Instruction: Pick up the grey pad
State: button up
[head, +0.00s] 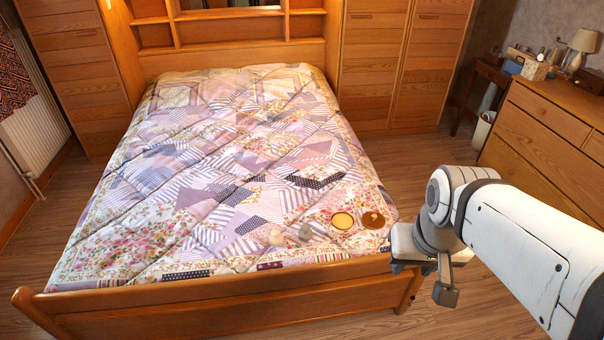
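Several small things lie near the foot of the quilted bed (215,165). A small grey thing (305,231) stands there and may be the grey pad, but it is too small to be sure. My gripper (446,289) hangs to the right of the bed's foot corner, apart from these things. Its fingers are partly hidden by my wrist, and I cannot tell whether it is open.
Beside the grey thing are a pale lump (276,237), a round yellow thing (343,221) and a round brown thing (373,220). The wooden footboard (215,306) edges the bed. A dresser (545,135) stands right; floor (430,150) is free between.

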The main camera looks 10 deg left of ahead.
aim_at(305, 233)
jog(key=z, duration=0.05)
jog(key=i, duration=1)
jog(key=u, duration=0.05)
